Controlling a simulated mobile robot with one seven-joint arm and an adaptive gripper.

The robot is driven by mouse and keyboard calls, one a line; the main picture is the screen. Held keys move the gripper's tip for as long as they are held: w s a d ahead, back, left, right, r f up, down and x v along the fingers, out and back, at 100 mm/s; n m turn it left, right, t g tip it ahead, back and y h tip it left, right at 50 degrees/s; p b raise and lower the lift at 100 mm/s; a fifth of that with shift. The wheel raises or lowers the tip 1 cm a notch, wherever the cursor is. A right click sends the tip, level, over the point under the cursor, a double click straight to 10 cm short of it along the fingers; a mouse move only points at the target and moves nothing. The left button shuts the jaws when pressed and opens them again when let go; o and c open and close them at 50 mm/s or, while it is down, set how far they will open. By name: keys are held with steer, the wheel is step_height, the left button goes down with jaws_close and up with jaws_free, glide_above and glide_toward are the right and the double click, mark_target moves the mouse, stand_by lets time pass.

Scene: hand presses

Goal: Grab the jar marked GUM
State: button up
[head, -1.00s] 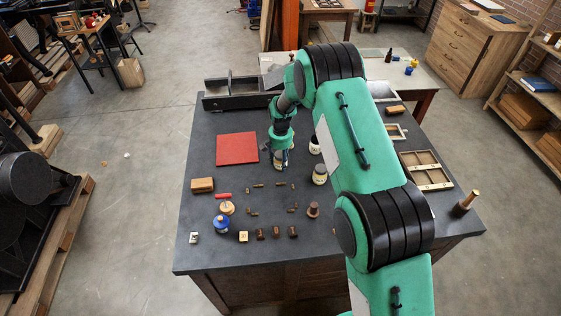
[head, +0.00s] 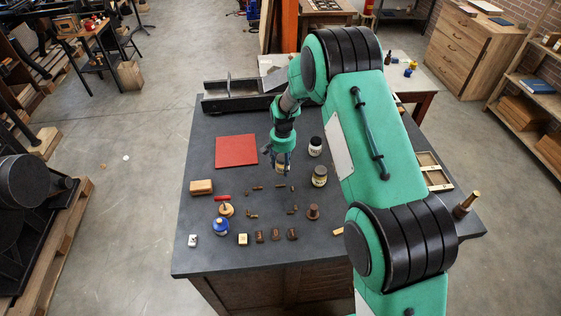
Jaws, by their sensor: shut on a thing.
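My gripper (head: 280,163) points down over the middle of the dark table. It is shut on a small jar (head: 282,169), which shows as a pale and brownish patch between the fingers. The fingers hide most of this jar, and I cannot read its label. Whether it is clear of the table top is too small to tell. Two other jars stand upright to the right: a white-labelled jar with a dark lid (head: 315,147) and a dull olive-lidded jar with a pale label (head: 320,176). Their labels are too small to read.
A red square pad (head: 236,151) lies left of my gripper. A wooden block (head: 201,187), a blue round-topped item (head: 221,226) and several small stamps and metal pieces lie nearer the front. A dark metal tray (head: 231,92) is at the back. My arm covers the table's right side.

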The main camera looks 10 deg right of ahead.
steer(key=s, duration=0.3)
steer(key=s+d, duration=0.1)
steer(key=s, duration=0.3)
steer(key=s+r, duration=0.1)
steer(key=s, duration=0.3)
steer(key=shift+s+d+b, duration=0.15)
steer(key=shift+d+b, duration=0.05)
steer(key=shift+b, duration=0.15)
